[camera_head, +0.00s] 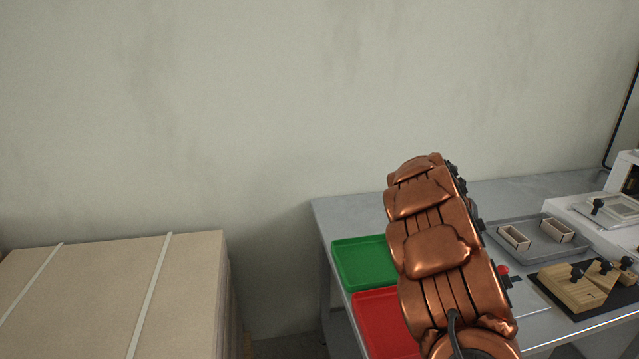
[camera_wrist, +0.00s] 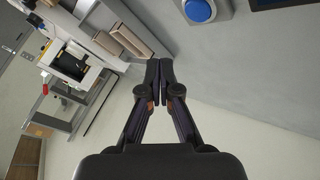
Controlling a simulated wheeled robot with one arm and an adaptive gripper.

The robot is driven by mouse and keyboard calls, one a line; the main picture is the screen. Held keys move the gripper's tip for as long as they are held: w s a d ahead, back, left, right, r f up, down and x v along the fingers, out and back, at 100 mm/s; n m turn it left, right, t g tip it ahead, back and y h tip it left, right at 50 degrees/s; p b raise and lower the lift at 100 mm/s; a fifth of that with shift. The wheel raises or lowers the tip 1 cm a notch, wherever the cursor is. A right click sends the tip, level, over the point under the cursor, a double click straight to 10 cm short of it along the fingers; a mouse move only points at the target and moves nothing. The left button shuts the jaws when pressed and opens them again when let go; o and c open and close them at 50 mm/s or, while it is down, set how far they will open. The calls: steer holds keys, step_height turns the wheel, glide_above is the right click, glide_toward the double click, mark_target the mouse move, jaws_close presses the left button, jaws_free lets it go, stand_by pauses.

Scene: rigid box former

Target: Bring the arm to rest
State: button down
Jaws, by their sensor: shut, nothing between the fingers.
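My copper-coloured arm (camera_head: 435,240) stands raised over the grey table (camera_head: 345,213), in front of the trays in the head view. My gripper (camera_wrist: 160,72) shows in the wrist view, with its two dark fingertips together and nothing between them. It is clear of the objects around it in that view. In the head view the gripper cannot be made out, as the arm links hide that area.
A green tray (camera_head: 362,262) and a red tray (camera_head: 378,325) lie left of my arm. A grey tray (camera_head: 545,222) with two small boxes, a wooden fixture (camera_head: 570,290) and a white machine (camera_head: 590,215) stand right. Stacked board (camera_head: 110,290) stands left. A blue button (camera_wrist: 200,10) shows in the wrist view.

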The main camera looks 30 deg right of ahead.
steer(key=s+a+r+n+y+p, duration=0.1)
steer(key=s+a+r, duration=0.2)
steer(key=a, duration=0.7)
steer(key=s+a+r+n+y+p, duration=0.15)
steer(key=a+r, duration=0.25)
steer(key=a, duration=0.6)
steer(key=s+a+r+y+p, duration=0.2)
steer(key=s+a+r, duration=0.1)
steer(key=a, duration=0.7)
steer(key=s+a+n+y+p, duration=0.1)
steer(key=s+a+n+y, duration=0.1)
steer(key=s+a, duration=0.7)
steer(key=s+a+f+n+g+y+p, duration=0.1)
steer(key=s+a+n, duration=0.4)
steer(key=a, duration=1.2)
steer(key=s+y, duration=0.1)
steer(key=s, duration=0.3)
steer(key=shift+s+f+y+p, duration=0.2)
steer(key=shift+s+y+p, duration=0.15)
steer(key=shift+a, duration=0.1)
